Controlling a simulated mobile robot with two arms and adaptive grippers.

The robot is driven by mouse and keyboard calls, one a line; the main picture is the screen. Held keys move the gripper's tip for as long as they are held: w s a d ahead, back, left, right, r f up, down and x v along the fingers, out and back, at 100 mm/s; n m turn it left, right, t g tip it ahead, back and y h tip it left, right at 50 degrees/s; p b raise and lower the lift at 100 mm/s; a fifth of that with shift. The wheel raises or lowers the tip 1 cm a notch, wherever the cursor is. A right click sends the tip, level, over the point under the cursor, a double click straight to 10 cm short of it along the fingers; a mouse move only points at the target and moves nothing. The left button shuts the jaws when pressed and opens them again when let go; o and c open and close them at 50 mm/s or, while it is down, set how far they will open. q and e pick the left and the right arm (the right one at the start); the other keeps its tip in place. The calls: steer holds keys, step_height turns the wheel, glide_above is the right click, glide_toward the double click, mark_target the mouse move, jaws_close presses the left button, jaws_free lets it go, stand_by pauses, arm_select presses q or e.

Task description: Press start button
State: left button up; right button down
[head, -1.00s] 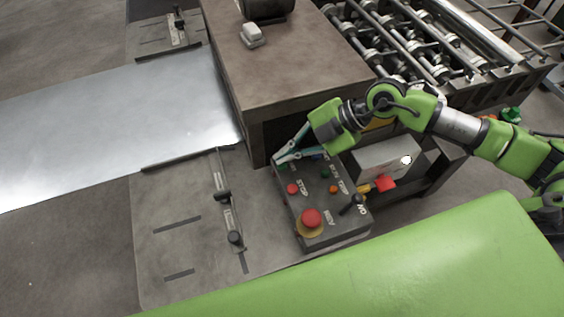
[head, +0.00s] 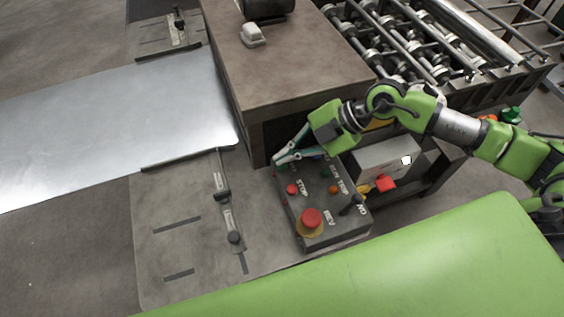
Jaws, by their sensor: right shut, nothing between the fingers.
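A dark control box (head: 318,204) stands at the right end of the grey machine bed. It carries a red button marked STOP (head: 292,189), small green and orange buttons, a black lever switch and a large red mushroom button (head: 311,217) on a yellow base. My right gripper (head: 277,160) reaches in from the right. It is shut and empty, with its fingertips at the far left corner of the box. The fingers cover that corner, so the start button there is hidden or too small to make out, and contact cannot be told. My left gripper is out of view.
A metal sheet (head: 110,125) lies on the bed at left. A brown machine housing (head: 285,65) rises just behind the control box. Roller forming gear (head: 410,40) is at the back right. A grey box (head: 388,158) sits right of the control box.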

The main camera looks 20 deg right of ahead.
steer(key=shift+f, duration=0.3)
